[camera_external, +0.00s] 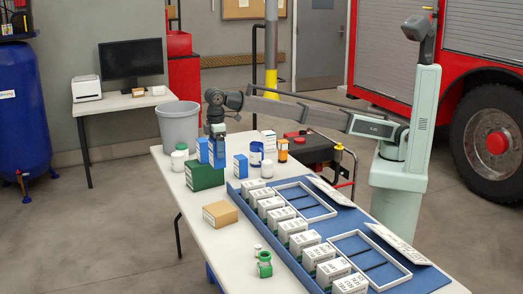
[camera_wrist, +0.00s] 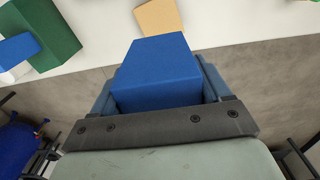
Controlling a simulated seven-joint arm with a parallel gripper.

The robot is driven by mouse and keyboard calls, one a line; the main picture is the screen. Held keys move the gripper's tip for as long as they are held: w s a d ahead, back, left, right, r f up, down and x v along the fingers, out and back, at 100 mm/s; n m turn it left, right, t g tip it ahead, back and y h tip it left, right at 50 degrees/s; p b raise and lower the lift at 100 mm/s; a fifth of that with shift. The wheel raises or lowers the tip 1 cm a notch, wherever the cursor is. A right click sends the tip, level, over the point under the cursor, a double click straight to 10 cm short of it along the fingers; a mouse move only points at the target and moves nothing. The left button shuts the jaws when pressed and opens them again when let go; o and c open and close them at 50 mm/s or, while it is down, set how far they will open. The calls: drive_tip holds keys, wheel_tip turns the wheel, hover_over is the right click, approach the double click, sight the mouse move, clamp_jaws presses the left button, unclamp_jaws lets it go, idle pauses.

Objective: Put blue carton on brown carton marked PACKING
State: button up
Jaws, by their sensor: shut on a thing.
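My gripper (camera_external: 217,133) is shut on a blue carton (camera_external: 217,153) and holds it above the table, close to the green carton. In the wrist view the blue carton (camera_wrist: 160,72) fills the space between the fingers. The brown carton (camera_external: 219,214) lies on the white table, nearer the front than the green carton and apart from the held carton. It also shows in the wrist view (camera_wrist: 157,17), beyond the held carton. I cannot read its marking.
A green carton (camera_external: 204,177) stands beside the held carton, with other blue-and-white cartons (camera_external: 241,167) nearby. A blue mat (camera_external: 330,240) with a row of white cartons (camera_external: 303,242) and frames lies to the right. A grey bin (camera_external: 178,125) stands behind. Small green item (camera_external: 264,264) at front.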

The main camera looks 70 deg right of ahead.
sight(218, 164)
wheel_tip(218, 164, down, 19)
drive_tip(key=shift+f, duration=0.15)
idle(0.6)
drive_tip(key=shift+f, duration=0.15)
drive_tip(key=o, duration=1.1)
wheel_tip(218, 164, up, 12)
drive_tip(key=shift+r, duration=0.2)
